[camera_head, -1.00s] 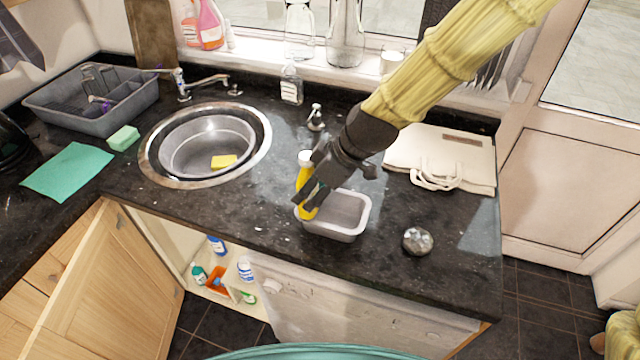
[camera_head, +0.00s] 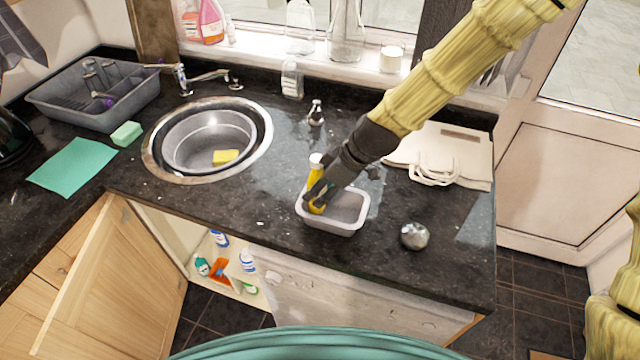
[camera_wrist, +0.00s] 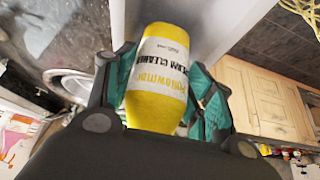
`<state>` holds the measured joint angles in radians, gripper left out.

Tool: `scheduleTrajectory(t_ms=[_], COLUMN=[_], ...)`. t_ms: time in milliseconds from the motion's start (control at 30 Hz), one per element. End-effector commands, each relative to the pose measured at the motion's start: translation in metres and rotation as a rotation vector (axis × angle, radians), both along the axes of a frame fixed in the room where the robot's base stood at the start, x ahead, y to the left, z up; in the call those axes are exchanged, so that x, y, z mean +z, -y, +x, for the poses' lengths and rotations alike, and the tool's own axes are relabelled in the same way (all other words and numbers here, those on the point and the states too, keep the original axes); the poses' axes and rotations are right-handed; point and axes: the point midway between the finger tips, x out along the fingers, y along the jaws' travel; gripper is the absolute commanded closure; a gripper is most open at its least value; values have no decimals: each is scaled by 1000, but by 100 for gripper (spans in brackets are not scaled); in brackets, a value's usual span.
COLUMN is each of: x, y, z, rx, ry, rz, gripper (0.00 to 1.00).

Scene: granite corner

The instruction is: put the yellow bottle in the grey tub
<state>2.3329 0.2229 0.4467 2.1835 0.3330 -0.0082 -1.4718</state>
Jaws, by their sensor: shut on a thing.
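The yellow bottle (camera_head: 315,175) has a white cap and stands nearly upright at the left end of the grey tub. Its lower part appears to be inside the tub. The grey tub (camera_head: 343,226) is a small open basin on the dark counter. My gripper (camera_head: 318,195) is shut on the bottle, low over the tub's left part. In the wrist view the bottle (camera_wrist: 158,80) fills the middle, its label showing, between my teal-padded fingers. Whether the bottle's base touches the tub floor is hidden.
A round steel sink (camera_head: 208,140) with a yellow sponge (camera_head: 225,157) lies left of the tub. A metallic ball-like object (camera_head: 414,236) sits to its right. A cream bag (camera_head: 440,155) lies behind on the right. The counter's front edge is close to the tub.

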Motion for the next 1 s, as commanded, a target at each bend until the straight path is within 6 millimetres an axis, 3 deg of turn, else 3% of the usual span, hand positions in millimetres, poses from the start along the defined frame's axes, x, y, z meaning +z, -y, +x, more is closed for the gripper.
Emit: scheduleTrajectory(t_ms=[867, 900, 1000], x=[-11, -12, -12], y=[0, 0, 0], z=[0, 0, 0], rx=[0, 0, 0], ry=[2, 0, 0], rz=[1, 0, 0], gripper=[89, 40, 25])
